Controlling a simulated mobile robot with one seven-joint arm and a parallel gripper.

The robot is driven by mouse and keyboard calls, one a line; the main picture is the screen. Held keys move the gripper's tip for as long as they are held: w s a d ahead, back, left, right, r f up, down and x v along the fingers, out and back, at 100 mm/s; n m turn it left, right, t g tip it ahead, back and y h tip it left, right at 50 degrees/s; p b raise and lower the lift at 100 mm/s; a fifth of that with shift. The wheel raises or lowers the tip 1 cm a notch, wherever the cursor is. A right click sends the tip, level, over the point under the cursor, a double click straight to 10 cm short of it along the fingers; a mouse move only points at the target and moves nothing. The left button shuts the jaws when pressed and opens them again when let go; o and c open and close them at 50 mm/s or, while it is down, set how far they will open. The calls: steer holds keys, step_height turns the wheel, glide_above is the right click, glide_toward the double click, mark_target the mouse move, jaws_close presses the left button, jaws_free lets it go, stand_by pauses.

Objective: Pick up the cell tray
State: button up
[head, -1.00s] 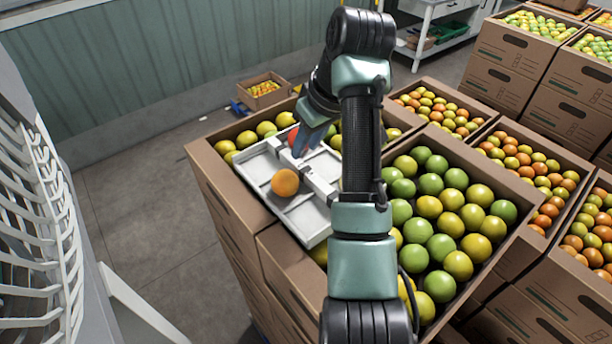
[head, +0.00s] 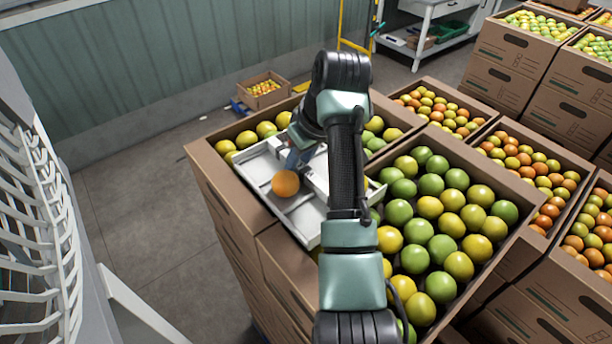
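The white cell tray (head: 256,169) lies across the tops of the left cardboard boxes, over the fruit. An orange tomato (head: 286,183) sits in it. My gripper (head: 297,160) is at the tray's raised middle bar, just behind the orange tomato. My arm comes over from the front right and covers the tray's right part. The fingers are small and partly hidden by the wrist, so I cannot tell whether they are closed on the bar.
Open boxes of green and yellow tomatoes (head: 427,184) stand right of the tray. More stacked boxes (head: 496,82) fill the right side. A white slatted rack (head: 52,215) stands at the left. The floor (head: 150,215) between rack and boxes is clear.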

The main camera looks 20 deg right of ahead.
steer(key=shift+f, duration=0.25)
jaws_close()
steer(key=shift+r, duration=0.1)
